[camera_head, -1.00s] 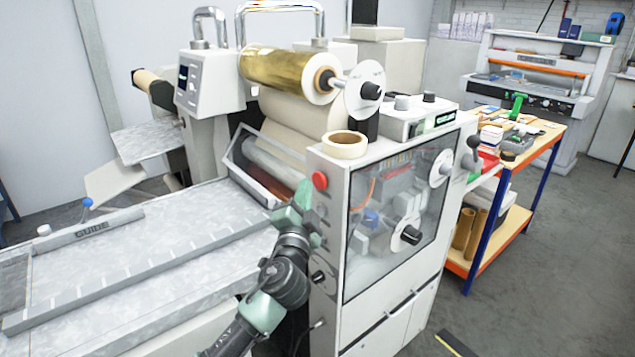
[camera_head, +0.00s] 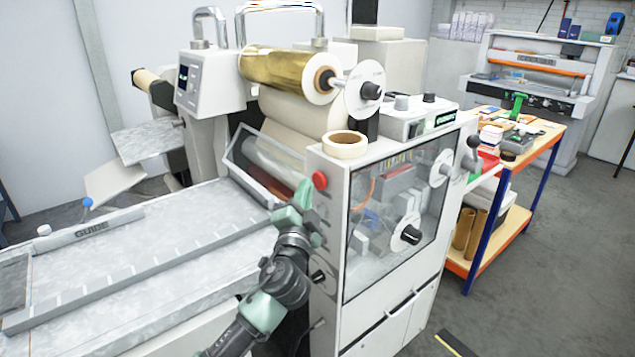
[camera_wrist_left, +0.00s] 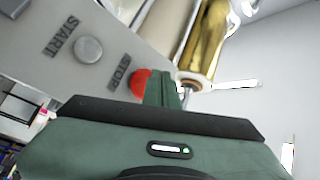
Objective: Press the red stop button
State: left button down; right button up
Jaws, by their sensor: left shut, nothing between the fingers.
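The red stop button (camera_head: 320,180) is a round knob high on the narrow front face of the white laminating machine (camera_head: 330,230). In the left wrist view the red stop button (camera_wrist_left: 139,84) sits beside the word STOP, partly hidden behind my fingers. My left gripper (camera_head: 303,192) is green and shut, with nothing held. Its fingertips are just left of the button in the head view. In the left wrist view my left gripper (camera_wrist_left: 163,88) overlaps the button's right edge; I cannot tell whether they touch. My right gripper is not in view.
A grey start button (camera_wrist_left: 88,49) is next to the word START on the same panel. A tape roll (camera_head: 345,145) lies on the machine's top above the stop button. The feed table (camera_head: 150,260) with its guide bar spreads left. A gold foil roll (camera_head: 285,72) is above.

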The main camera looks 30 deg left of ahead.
pick_arm(q)
jog(key=shift+w, duration=0.15)
jog(key=shift+w+d, duration=0.15)
jog(key=shift+w, duration=0.1)
jog(key=shift+w+d, duration=0.15)
jog(key=shift+w, duration=0.2)
dwell(0.6)
jog(key=shift+s, duration=0.15)
jog(key=shift+s+a, duration=0.25)
jog(key=shift+s, duration=0.4)
jog(key=s, duration=0.1)
jog(key=s+a, duration=0.1)
jog(key=s, duration=0.1)
jog(key=s+a, duration=0.1)
jog(key=shift+s, duration=0.3)
dwell(0.9)
